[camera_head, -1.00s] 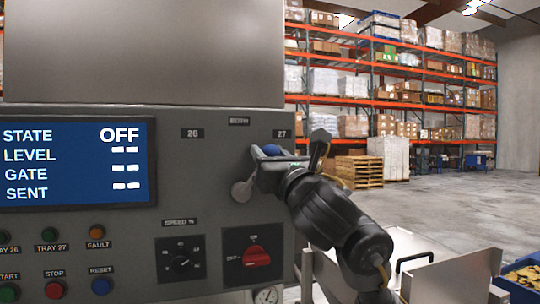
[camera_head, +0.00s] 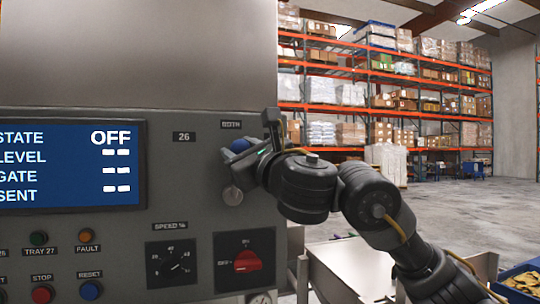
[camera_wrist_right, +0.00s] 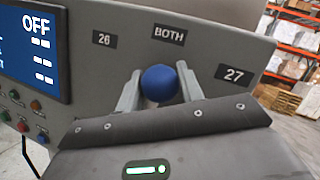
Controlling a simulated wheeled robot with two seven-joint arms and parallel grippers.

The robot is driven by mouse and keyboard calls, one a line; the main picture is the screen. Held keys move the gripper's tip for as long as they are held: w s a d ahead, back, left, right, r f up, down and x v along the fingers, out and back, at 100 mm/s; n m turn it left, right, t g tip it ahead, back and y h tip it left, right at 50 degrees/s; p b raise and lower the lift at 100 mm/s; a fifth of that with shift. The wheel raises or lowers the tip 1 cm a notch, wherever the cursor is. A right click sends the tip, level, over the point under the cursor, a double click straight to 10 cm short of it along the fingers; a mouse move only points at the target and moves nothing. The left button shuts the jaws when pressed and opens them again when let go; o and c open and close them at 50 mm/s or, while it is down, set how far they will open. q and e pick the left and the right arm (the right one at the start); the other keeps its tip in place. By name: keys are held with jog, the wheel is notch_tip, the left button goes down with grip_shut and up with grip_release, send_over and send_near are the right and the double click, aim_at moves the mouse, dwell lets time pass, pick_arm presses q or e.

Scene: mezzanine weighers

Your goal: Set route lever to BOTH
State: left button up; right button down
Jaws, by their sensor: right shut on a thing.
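The route lever has a blue knob (camera_head: 239,146) and a round grey pivot (camera_head: 232,196) on the grey control panel. The knob is just below the BOTH label (camera_head: 231,124), and the lever stands nearly upright, leaning slightly right. In the right wrist view the blue knob (camera_wrist_right: 160,83) sits between the two fingers, under the BOTH label (camera_wrist_right: 169,34), with labels 26 (camera_wrist_right: 104,39) and 27 (camera_wrist_right: 234,75) on either side. My right gripper (camera_wrist_right: 160,90) is shut on the knob. The gripper body hides much of the lever shaft. My left gripper is not in view.
The panel carries a blue display (camera_head: 70,165) reading STATE OFF, a speed dial (camera_head: 171,266), a red rotary switch (camera_head: 246,261) and several push buttons. A metal tray (camera_head: 350,265) is below right. Pallet racks (camera_head: 380,95) stand far behind open floor.

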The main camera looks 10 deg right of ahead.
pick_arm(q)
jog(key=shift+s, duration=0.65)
pick_arm(e)
jog(key=shift+s+a+n+g, duration=0.15)
jog(key=shift+a+n+g, duration=0.25)
jog(key=shift+a+n, duration=0.3)
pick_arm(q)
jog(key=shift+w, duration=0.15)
pick_arm(e)
jog(key=shift+d, duration=0.1)
jog(key=c, duration=0.9)
grip_release()
pick_arm(q)
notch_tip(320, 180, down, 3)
jog(key=b, duration=0.3)
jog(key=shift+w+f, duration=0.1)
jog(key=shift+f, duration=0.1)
pick_arm(e)
jog(key=v, duration=1)
jog(key=shift+s+d+f, duration=0.15)
jog(key=shift+s+d, duration=0.1)
